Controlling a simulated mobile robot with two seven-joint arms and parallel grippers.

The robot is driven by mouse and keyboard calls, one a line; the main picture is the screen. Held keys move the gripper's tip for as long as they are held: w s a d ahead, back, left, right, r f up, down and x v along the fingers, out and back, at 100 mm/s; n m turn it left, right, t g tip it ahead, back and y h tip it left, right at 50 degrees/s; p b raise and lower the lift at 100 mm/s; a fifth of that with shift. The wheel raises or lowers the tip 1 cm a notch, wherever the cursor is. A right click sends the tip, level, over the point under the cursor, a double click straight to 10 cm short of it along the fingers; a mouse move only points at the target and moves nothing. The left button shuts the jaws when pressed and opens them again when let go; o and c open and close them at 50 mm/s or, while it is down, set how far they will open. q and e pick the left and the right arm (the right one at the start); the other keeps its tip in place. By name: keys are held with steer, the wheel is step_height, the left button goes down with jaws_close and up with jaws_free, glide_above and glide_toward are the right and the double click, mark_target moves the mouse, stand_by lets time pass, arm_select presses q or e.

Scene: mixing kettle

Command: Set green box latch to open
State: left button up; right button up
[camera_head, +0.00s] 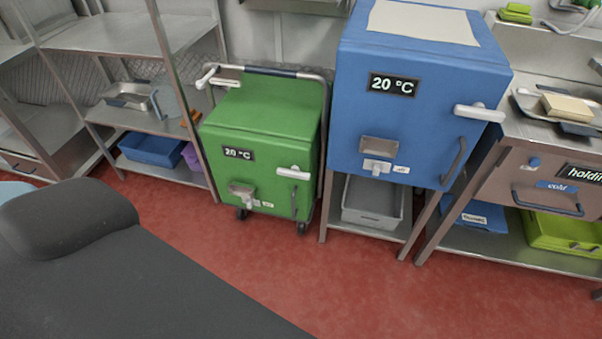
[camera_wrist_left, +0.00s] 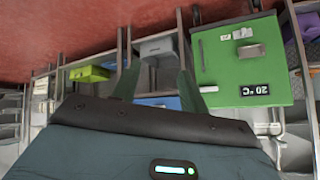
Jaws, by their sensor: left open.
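The green box (camera_head: 262,140) stands on a wheeled cart, its front door closed, with a "20 °C" display. Its white latch (camera_head: 293,173) lies roughly sideways across the door's right edge, above a dark vertical handle (camera_head: 294,201). In the left wrist view, which is upside down, the green box (camera_wrist_left: 240,70) is at the right and its latch (camera_wrist_left: 208,88) is at the box's left edge. My left gripper (camera_wrist_left: 158,72) is open and empty, its fingers pointing toward the shelves beside the green box. It appears apart from the latch. My right gripper is in neither view.
A larger blue box (camera_head: 420,90) with a similar white latch stands right of the green box, above a grey bin (camera_head: 375,203). A metal shelf rack (camera_head: 165,125) stands at the left. My dark arm covers the lower left. Red floor in front is clear.

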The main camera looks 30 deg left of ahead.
arm_select(q)
steer(key=w+a+f+m+t+y+b, duration=0.15)
steer(key=w+a+f+m+b, duration=0.3)
steer(key=w, duration=0.55)
steer(key=w+a+f+m+t+y+b, duration=0.1)
steer(key=w+a+f+t+b, duration=0.15)
steer(key=w+f+b, duration=0.4)
steer(key=w+a+r+m+t+y+b, duration=0.1)
steer(key=w+b, duration=0.3)
steer(key=w, duration=0.4)
steer(key=w+a+r+m+t+y+b, duration=0.1)
steer(key=w+a+r+m+t+b, duration=0.1)
steer(key=w, duration=0.6)
steer(key=w+a+r+m+t+y+b, duration=0.1)
steer(key=w+a+r+m+b, duration=0.1)
steer(key=w+a+r+b, duration=0.2)
steer(key=b+x, duration=0.2)
steer(key=x, duration=0.2)
steer(key=shift+w+d, duration=0.2)
steer(key=shift+w, duration=0.25)
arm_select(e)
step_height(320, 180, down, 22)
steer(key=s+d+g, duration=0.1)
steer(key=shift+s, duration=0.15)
arm_select(q)
steer(key=shift+w+r, duration=0.1)
steer(key=shift+r, duration=0.05)
